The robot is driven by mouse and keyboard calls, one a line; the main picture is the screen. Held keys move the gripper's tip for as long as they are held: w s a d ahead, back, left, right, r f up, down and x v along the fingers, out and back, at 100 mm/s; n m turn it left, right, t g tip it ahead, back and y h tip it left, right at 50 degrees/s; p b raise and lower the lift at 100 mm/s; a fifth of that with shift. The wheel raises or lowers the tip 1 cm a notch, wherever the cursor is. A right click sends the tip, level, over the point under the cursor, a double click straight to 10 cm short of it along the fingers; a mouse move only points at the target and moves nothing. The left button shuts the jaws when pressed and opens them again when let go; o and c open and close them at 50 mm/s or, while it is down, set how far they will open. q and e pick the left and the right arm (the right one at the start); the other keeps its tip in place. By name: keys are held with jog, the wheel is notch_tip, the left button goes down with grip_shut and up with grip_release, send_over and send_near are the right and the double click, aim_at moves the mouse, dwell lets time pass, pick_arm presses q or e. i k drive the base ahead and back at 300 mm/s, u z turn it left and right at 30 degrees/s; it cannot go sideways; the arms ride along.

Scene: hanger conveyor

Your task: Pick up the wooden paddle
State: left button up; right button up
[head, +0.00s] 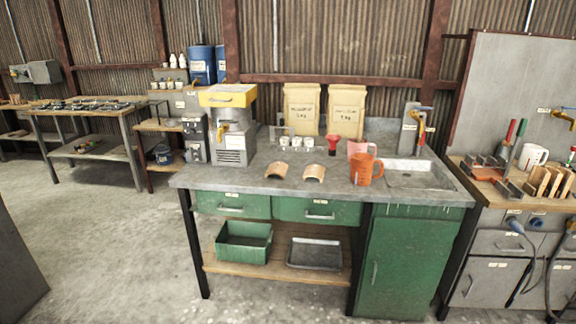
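No piece is clearly a wooden paddle in the head view. Two small curved wooden-coloured pieces, a left one (276,169) and a right one (314,173), lie near the front edge of the grey counter (235,178). Several upright wooden slats (543,181) stand on the bench at the far right; their exact shape is too small to tell. Neither of my grippers is in view.
An orange mug (363,170), a red funnel (332,143) and a yellow-topped machine (229,125) stand on the counter. A sink (418,178) is at its right end. A green bin (243,243) and a grey tray (314,253) sit on the lower shelf. Floor in front is clear.

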aim_at(361, 116)
jog(key=u, duration=0.45)
jog(key=i, duration=1.55)
jog(key=z, duration=0.5)
